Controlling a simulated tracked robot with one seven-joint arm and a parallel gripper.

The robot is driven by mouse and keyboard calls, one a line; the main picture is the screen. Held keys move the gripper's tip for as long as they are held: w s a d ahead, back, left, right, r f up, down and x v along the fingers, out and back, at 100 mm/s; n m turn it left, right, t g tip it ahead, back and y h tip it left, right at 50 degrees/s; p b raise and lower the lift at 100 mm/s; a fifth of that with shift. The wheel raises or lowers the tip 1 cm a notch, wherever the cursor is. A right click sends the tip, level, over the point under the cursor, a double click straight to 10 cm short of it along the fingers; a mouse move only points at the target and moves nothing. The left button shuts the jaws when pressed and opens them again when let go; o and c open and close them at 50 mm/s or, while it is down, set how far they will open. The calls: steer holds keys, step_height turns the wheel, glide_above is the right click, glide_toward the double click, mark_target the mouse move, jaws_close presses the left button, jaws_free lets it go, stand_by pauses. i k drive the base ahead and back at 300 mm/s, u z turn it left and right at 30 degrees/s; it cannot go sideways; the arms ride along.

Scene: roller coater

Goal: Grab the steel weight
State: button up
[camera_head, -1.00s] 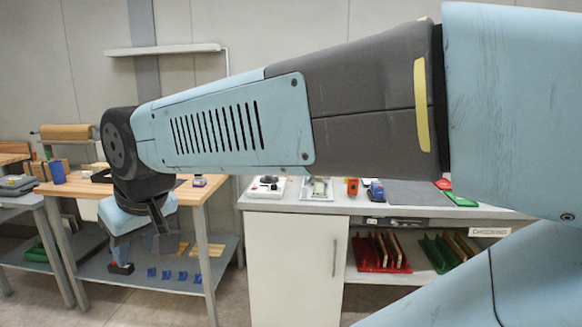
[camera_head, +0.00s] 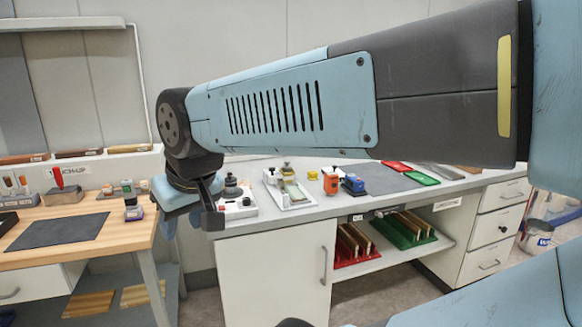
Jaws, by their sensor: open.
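A dark grey knobbed piece (camera_head: 231,187), which may be the steel weight, stands on a white device with small buttons (camera_head: 240,208) at the left end of the grey-topped bench. I cannot tell for sure that it is the weight, as it is small and partly behind my gripper. My gripper (camera_head: 193,222) hangs down from my arm in front of the bench's left end. It is open and holds nothing visible. One dark finger shows clearly in front of the white device's left side; the other is mostly hidden.
A wooden table (camera_head: 140,232) with a dark mat stands left. A gap separates the two.

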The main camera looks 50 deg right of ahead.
mark_target(286, 169)
steer(key=z, duration=0.4)
steer(key=i, duration=0.85)
steer(key=z, duration=0.55)
steer(key=k, duration=0.9)
steer(key=z, duration=0.15)
steer(key=i, duration=0.95)
steer(key=u, duration=0.05)
